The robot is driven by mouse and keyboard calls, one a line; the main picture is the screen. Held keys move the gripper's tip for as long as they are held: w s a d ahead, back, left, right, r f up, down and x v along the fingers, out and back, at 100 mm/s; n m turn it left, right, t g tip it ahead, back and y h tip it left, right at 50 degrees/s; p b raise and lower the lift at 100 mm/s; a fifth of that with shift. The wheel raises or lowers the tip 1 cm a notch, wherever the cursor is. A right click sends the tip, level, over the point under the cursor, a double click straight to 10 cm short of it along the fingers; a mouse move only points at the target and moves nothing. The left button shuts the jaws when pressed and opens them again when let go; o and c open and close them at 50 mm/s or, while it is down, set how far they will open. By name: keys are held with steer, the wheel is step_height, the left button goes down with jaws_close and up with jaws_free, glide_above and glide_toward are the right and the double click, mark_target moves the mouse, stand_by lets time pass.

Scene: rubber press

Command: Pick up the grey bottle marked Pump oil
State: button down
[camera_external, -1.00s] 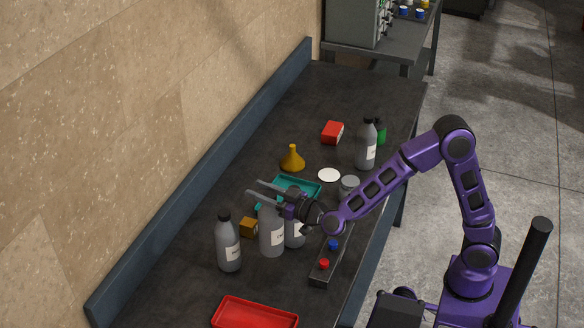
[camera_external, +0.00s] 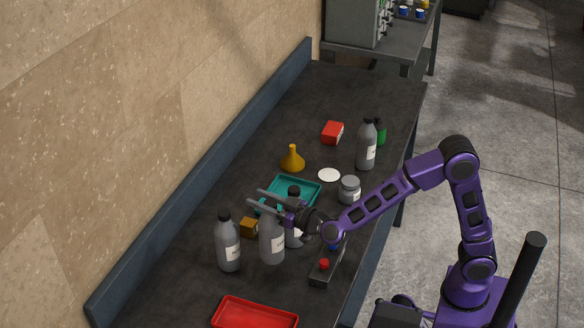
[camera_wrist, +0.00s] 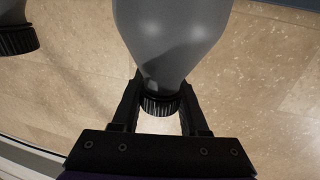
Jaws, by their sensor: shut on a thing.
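My gripper (camera_external: 262,199) reaches in from the right over the middle of a group of grey bottles. It is shut on the neck, just by the black cap, of a grey bottle (camera_external: 271,244) with a white label. In the wrist view this bottle (camera_wrist: 172,35) fills the space between the fingers. Its label text is too small to read, so I cannot tell whether it is marked Pump oil. Another grey bottle (camera_external: 228,246) stands to its left. A third (camera_external: 296,237) stands close behind it on the right, partly hidden by my gripper.
A red tray (camera_external: 255,314) lies in front. A teal tray (camera_external: 311,187), orange block (camera_external: 249,227), yellow funnel (camera_external: 292,160), grey jar (camera_external: 349,190) and another grey bottle (camera_external: 365,148) are nearby.

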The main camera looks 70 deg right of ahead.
mark_target(271, 231)
steer(key=shift+f+b, duration=0.4)
steer(key=shift+f, duration=1.5)
steer(key=shift+f, duration=0.15)
steer(key=shift+c, duration=2.1)
jaws_free()
